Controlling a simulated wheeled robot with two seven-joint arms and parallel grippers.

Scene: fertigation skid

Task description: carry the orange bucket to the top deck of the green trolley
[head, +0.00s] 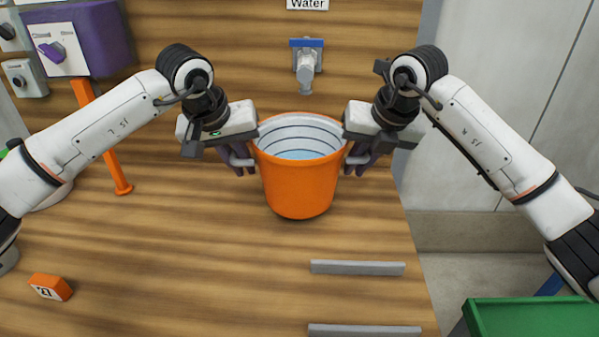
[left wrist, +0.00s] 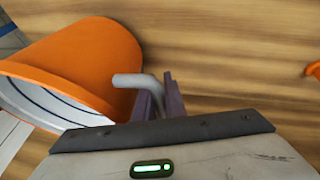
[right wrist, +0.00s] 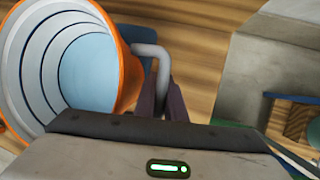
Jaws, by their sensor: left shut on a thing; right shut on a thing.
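The orange bucket (head: 300,185) hangs upright between my two grippers in the head view, in front of the water tap (head: 306,65). Its inside is pale with dark rings, and light blue water shows in it. My left gripper (head: 240,160) is shut on the grey handle (left wrist: 135,81) at the bucket's left side. My right gripper (head: 358,157) is shut on the grey handle (right wrist: 150,52) at its right side. The green trolley (head: 535,317) shows only as a corner of its top deck at the lower right. Whether the bucket touches the wooden surface is hard to tell.
Two grey strips (head: 357,268) lie on the wooden worktop (head: 200,270) below the bucket. An orange block (head: 50,288) sits at the lower left. An orange post (head: 103,140) and a purple box (head: 90,38) stand at the left. Concrete floor lies right of the worktop.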

